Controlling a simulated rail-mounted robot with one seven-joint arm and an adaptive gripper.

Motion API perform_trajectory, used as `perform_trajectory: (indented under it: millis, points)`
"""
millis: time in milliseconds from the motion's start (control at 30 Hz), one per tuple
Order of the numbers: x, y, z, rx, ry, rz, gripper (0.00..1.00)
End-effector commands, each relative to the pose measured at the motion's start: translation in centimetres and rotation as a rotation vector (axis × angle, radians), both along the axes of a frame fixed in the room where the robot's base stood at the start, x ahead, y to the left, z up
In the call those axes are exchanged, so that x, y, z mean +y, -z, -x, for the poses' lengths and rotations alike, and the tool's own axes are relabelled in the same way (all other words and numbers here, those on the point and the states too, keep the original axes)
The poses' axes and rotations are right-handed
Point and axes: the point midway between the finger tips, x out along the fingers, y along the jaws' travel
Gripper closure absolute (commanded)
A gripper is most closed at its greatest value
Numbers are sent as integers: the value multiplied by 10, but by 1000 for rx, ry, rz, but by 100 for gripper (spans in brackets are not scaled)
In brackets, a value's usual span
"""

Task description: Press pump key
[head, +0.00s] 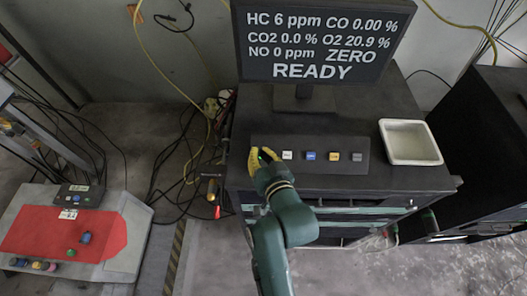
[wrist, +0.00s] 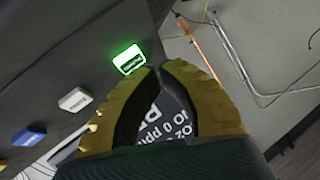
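The dark key panel (head: 325,168) lies on top of the black cabinet. It carries a row of keys: a white key (head: 287,155), a blue key (head: 310,155), a yellow key (head: 333,156) and a grey key (head: 357,157). In the wrist view, a key lit bright green (wrist: 129,59) lies just beyond my fingertips, with the white key (wrist: 75,99) and blue key (wrist: 29,135) beside it. The key labels are too small to read. My gripper (head: 262,154) is at the panel's left end. Its yellow fingertips (wrist: 160,69) look together and empty; contact with the lit key cannot be told.
A monitor (head: 320,40) behind the panel reads READY with gas values. A white tray (head: 384,146) stands right of the panel. Cables and a red-tipped tool (head: 217,211) hang at the cabinet's left side. A grey console with a red top (head: 50,232) stands far left.

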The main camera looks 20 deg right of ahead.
Motion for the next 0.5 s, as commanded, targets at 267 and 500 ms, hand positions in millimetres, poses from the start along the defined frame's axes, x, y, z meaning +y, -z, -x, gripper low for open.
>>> perform_trajectory:
  millis: [267,500]
  points:
    - [3,-11,5,1,0,0,100]
    - [11,-32,21,2,-1,0,100]
